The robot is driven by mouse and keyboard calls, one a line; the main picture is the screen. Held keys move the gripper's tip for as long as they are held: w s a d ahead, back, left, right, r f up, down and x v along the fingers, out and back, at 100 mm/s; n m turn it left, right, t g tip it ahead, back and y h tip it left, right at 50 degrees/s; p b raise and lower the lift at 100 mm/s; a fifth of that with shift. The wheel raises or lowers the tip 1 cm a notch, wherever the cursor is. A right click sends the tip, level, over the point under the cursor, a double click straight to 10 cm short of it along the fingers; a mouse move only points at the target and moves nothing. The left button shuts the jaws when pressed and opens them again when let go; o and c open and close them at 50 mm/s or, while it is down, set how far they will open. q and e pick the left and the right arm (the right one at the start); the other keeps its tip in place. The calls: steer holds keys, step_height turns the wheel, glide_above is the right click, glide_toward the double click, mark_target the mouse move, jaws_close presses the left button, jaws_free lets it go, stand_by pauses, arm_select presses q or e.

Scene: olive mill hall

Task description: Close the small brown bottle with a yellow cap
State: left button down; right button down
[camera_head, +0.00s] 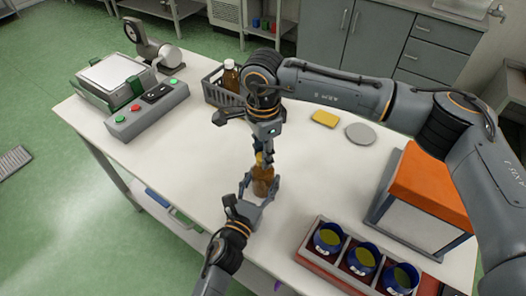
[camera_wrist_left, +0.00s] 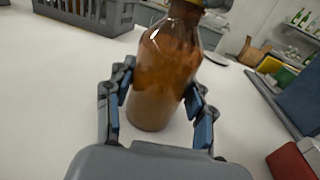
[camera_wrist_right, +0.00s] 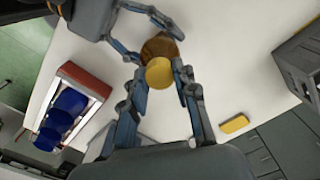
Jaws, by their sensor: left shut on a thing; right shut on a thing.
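The small brown bottle (camera_head: 263,180) stands upright on the white table near its middle. My left gripper (camera_head: 257,190) is shut around its body, with one finger on each side, as the left wrist view also shows on the brown glass (camera_wrist_left: 165,75). The yellow cap (camera_wrist_right: 159,73) is at the top of the bottle. My right gripper (camera_wrist_right: 160,80) comes from above and is shut on the cap, one finger on each side. Whether the cap is seated on the thread cannot be told, since the fingers cover the neck in the head view.
A grey basket (camera_head: 214,92) with a brown bottle (camera_head: 230,78) stands behind. A yellow block (camera_head: 325,118) and a grey disc (camera_head: 360,133) lie at the back right. An orange-topped box (camera_head: 432,172) and a tray (camera_head: 322,272) of blue cups are right. A button panel (camera_head: 135,118) is left.

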steer(key=m, duration=0.7)
steer(key=c, duration=1)
jaws_free()
steer(key=shift+o, duration=0.2)
step_height(320, 180, up, 12)
arm_select(q)
steer(key=shift+c, duration=2.1)
jaws_free()
